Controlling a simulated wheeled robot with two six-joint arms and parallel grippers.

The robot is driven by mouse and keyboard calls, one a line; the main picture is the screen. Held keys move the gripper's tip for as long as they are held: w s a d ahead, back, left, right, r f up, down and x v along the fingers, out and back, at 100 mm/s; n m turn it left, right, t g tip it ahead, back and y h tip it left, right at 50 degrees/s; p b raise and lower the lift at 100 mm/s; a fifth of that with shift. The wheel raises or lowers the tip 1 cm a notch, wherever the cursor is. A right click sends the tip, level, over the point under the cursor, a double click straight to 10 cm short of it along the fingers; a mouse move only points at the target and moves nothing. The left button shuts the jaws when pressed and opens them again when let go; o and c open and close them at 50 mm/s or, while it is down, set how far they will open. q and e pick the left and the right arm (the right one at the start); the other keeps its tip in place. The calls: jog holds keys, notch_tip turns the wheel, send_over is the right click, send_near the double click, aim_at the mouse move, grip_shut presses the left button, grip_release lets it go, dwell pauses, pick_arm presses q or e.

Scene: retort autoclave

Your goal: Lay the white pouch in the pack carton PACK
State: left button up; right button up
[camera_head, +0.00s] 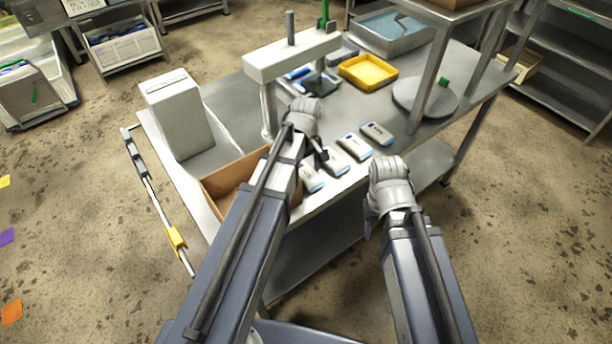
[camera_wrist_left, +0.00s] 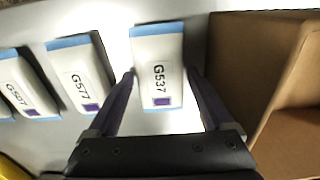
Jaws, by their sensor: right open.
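A white pouch marked G537 (camera_wrist_left: 158,65) with a blue end lies flat on the table, between the fingers of my left gripper (camera_wrist_left: 160,85). The fingers are apart, the left one close to the pouch's edge, with a gap on the right. In the head view the left gripper (camera_head: 318,158) is over this pouch (camera_head: 313,180), partly hiding it. The brown carton (camera_head: 225,181) stands open just left of it, partly behind my left arm; it also shows in the left wrist view (camera_wrist_left: 262,50). No PACK label is readable. My right gripper (camera_head: 369,228) is open at the table's front edge.
More white pouches (camera_head: 354,146) lie in a row to the right, including G577 (camera_wrist_left: 78,75). A white box (camera_head: 180,112) stands behind the carton. A white press frame (camera_head: 290,58), a yellow tray (camera_head: 368,71) and a round plate (camera_head: 425,98) stand farther back.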

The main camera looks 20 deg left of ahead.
aim_at(306, 172)
pick_arm(q)
jog(key=c, duration=1.2)
jog(key=shift+r, duration=0.1)
notch_tip(306, 172, up, 10)
jog(key=p, duration=1)
